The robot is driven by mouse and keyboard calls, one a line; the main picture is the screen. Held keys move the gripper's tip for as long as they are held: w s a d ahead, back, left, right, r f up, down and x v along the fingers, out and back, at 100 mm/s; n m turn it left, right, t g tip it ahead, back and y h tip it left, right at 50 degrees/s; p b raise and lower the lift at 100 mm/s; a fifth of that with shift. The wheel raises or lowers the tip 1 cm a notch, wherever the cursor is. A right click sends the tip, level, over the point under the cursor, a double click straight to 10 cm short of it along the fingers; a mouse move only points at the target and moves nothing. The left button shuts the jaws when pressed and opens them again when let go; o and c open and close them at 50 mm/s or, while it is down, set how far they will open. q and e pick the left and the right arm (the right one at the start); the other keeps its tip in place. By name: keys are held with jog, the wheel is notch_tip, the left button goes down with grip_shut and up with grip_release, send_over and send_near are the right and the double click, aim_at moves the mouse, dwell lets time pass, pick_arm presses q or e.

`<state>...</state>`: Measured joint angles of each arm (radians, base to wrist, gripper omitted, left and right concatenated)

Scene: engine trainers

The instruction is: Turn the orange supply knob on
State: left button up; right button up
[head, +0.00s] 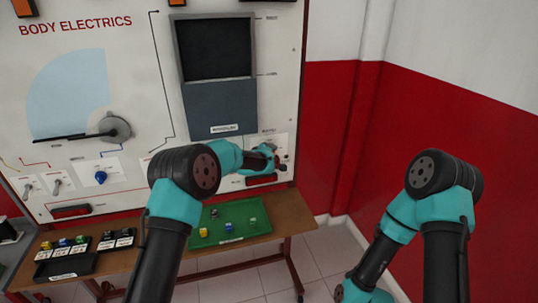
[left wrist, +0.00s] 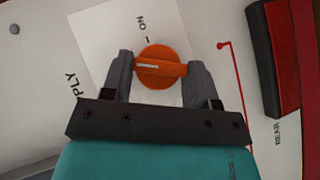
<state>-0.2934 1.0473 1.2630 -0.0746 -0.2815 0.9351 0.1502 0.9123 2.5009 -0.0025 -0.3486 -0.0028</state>
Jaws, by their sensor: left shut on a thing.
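The orange supply knob (left wrist: 162,56) is on the white panel in the left wrist view. Its white mark lies on its left half, pointing left in that view, while the "ON" label (left wrist: 142,22) and its tick are above the knob. My left gripper (left wrist: 160,72) is shut on the knob, one finger on each side. In the head view my left gripper (head: 270,157) is at the lower right of the board and hides the knob. My right arm is at the right of the head view, and its gripper is not seen.
The Body Electrics board (head: 135,75) has a large dial, a blue knob (head: 101,177) and small switches at lower left. Below it, a brown table (head: 150,262) holds a green tray (head: 206,240) with several small blocks. A dark-red part (left wrist: 272,55) is right of the knob.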

dwell(0.4)
pick_arm(q)
jog(key=o, duration=0.9)
jog(key=v, duration=1.7)
jog(key=shift+s+a+r, duration=0.1)
jog(key=shift+s+r, duration=0.05)
jog(key=shift+r, duration=0.05)
